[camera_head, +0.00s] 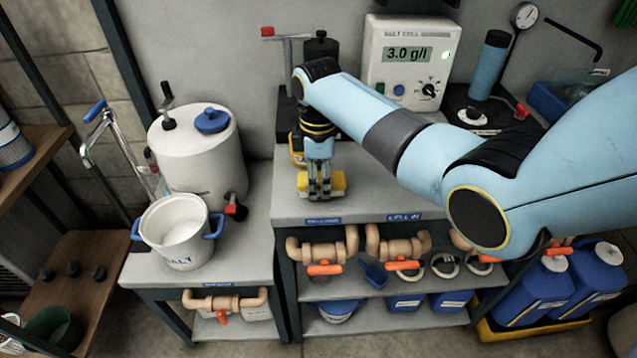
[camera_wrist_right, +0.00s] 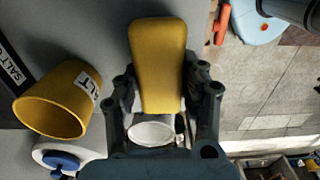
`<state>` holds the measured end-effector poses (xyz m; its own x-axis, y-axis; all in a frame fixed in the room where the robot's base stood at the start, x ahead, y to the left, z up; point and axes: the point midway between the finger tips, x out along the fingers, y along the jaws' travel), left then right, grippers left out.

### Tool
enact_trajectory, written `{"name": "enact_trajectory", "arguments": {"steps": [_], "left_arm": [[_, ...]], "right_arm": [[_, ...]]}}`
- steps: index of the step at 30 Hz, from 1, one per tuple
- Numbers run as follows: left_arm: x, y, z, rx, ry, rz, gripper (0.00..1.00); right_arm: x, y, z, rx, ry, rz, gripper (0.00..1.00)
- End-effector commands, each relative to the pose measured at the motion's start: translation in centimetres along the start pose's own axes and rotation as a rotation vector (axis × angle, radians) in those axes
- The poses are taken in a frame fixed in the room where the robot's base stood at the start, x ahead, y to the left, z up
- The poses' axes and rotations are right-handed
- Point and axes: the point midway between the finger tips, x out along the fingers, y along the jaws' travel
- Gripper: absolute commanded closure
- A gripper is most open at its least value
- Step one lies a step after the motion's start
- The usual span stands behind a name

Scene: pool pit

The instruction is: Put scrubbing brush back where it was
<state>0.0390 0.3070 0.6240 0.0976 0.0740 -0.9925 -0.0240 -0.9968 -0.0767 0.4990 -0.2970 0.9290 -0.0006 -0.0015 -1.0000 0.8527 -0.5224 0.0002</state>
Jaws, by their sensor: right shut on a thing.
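The scrubbing brush (camera_head: 334,184) has a yellow block-shaped body. It is near the front left of the right-hand counter, below my right gripper (camera_head: 319,178). In the right wrist view the long yellow brush (camera_wrist_right: 158,60) sits between the two dark fingers of the gripper (camera_wrist_right: 160,105), which is shut on it. I cannot tell whether the brush touches the counter top or hangs just above it. Its bristles are not clearly seen. My left gripper is not in view.
A yellow salt cup (camera_wrist_right: 52,100) stands close beside the brush, partly hidden by my arm in the head view. A meter reading 3.0 g/l (camera_head: 409,60) stands behind. A white salt bucket (camera_head: 178,233) is on the left counter. The counter front (camera_head: 375,198) looks clear.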

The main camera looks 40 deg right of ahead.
Motion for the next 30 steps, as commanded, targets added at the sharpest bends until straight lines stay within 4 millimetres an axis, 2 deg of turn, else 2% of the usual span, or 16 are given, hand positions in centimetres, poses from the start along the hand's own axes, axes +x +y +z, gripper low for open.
{"name": "enact_trajectory", "arguments": {"steps": [3, 14, 15, 19, 20, 30], "left_arm": [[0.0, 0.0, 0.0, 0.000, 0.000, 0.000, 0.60], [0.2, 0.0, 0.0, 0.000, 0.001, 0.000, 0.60], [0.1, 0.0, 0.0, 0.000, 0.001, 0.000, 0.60], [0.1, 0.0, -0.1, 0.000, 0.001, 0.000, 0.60], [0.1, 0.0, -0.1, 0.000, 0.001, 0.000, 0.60], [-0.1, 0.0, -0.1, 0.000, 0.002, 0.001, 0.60]], "right_arm": [[1.2, 0.0, 0.0, 0.000, 0.000, 0.000, 0.89], [1.7, 0.0, 0.0, 0.000, 0.001, 0.001, 0.89], [1.6, 0.0, 0.0, 0.000, 0.001, 0.001, 0.55], [1.6, 0.0, 0.0, 0.000, 0.001, 0.001, 0.38], [1.6, 0.0, 0.0, 0.000, 0.001, 0.001, 0.36], [1.0, 0.1, 0.0, 0.000, 0.001, 0.002, 0.36]]}}
